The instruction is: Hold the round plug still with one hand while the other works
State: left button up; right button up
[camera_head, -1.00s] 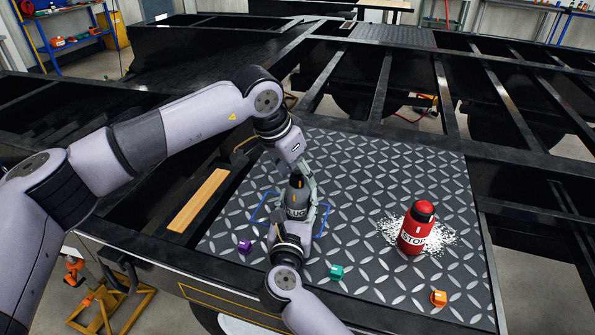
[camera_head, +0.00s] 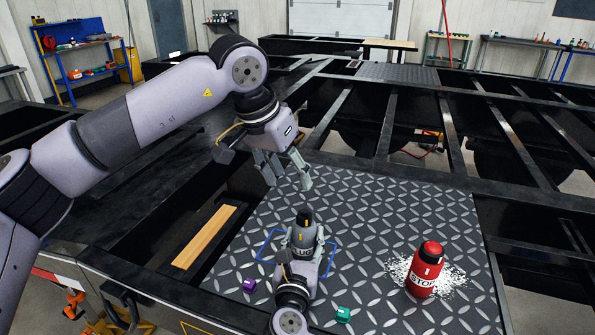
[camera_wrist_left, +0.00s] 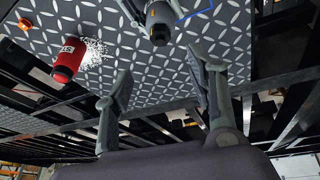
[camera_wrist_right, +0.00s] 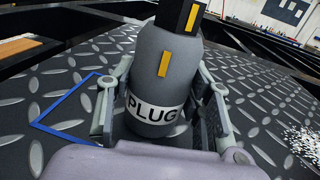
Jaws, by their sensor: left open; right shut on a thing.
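The round plug (camera_head: 304,234) is a grey bottle-shaped body with a black top, yellow marks and a white PLUG label. It stands upright on the tread plate, within the blue outline (camera_head: 331,250). My right gripper (camera_head: 303,250) is shut around its lower body; the right wrist view shows a finger on each side of the plug (camera_wrist_right: 165,80). My left gripper (camera_head: 288,180) is open and empty, above and behind the plug, apart from it. In the left wrist view its fingers (camera_wrist_left: 160,90) are spread, with the plug (camera_wrist_left: 160,22) beyond them.
A red STOP bottle (camera_head: 425,270) stands on white speckles at the right of the tread plate (camera_head: 390,215). A wooden strip (camera_head: 205,237) lies left. Open frame gaps surround the plate.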

aim_at(304, 211)
pick_arm(q)
jog(key=w+d+f+m, duration=0.1)
jog(key=f+m, duration=0.2)
jog(key=m, duration=0.8)
jog(key=w+d+f+m+g+y, duration=0.1)
jog(key=f+m, duration=0.3)
jog(key=m, duration=0.8)
jog(key=w+d+f+m+y, duration=0.1)
jog(key=f+m, duration=0.3)
jog(key=m, duration=0.8)
jog(key=shift+d+f, duration=0.1)
jog(key=shift+f, duration=0.05)
